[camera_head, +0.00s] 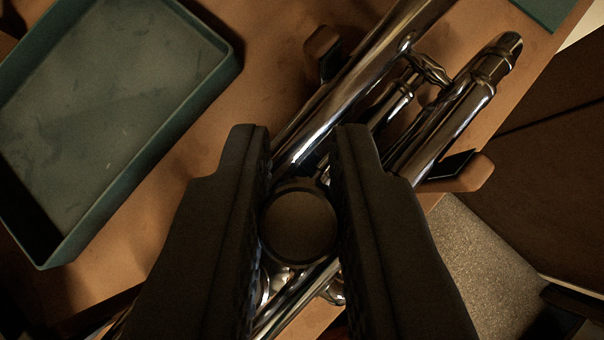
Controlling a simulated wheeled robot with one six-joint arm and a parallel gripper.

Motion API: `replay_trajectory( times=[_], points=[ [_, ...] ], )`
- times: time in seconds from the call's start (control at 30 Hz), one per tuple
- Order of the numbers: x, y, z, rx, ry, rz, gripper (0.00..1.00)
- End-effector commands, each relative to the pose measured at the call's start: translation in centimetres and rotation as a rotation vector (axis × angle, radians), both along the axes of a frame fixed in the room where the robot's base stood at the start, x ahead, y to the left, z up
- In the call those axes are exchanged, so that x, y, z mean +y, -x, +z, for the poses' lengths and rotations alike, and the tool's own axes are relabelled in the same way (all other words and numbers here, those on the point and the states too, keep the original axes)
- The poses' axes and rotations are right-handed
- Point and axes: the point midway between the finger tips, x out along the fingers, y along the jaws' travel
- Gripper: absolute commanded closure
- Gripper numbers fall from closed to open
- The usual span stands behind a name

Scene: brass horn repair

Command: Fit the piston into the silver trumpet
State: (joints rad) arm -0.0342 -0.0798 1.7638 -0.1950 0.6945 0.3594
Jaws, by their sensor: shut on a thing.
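My gripper (304,150) points down over the silver trumpet, with its two dark fingers shut on a round, dark-topped part, which I take to be the piston (299,224). I see the piston from its top end; its lower part is hidden. The silver trumpet (345,88) lies diagonally on the wooden bench below, held by small wooden supports. The fingers and the piston cover the trumpet's valve area, so I cannot tell whether the piston is above a casing or inside it.
A green tray (85,90) sits at the left, looking empty. A wooden support (322,52) stands behind the trumpet and another (468,174) at its right. The wooden bench (265,20) has a right edge with floor (490,260) beyond. A green corner (548,10) shows top right.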

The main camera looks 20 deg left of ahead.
Motion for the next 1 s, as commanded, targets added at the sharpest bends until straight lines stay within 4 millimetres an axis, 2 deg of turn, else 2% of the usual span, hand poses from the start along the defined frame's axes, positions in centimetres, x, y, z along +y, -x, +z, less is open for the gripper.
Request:
replay_trajectory(
  times=[0.1,0.13,0.23,0.67,1.0],
  points=[
    [0.1,0.0,-0.3,0.002,-0.002,0.0,1.0],
    [0.1,0.0,-0.3,0.001,-0.002,0.0,0.77],
    [0.1,0.0,-0.3,0.001,-0.001,0.001,0.58],
    [0.1,0.6,0.4,0.0,0.0,0.0,0.58],
    [0.8,4.8,4.8,-0.002,0.0,0.001,0.58]
  ],
)
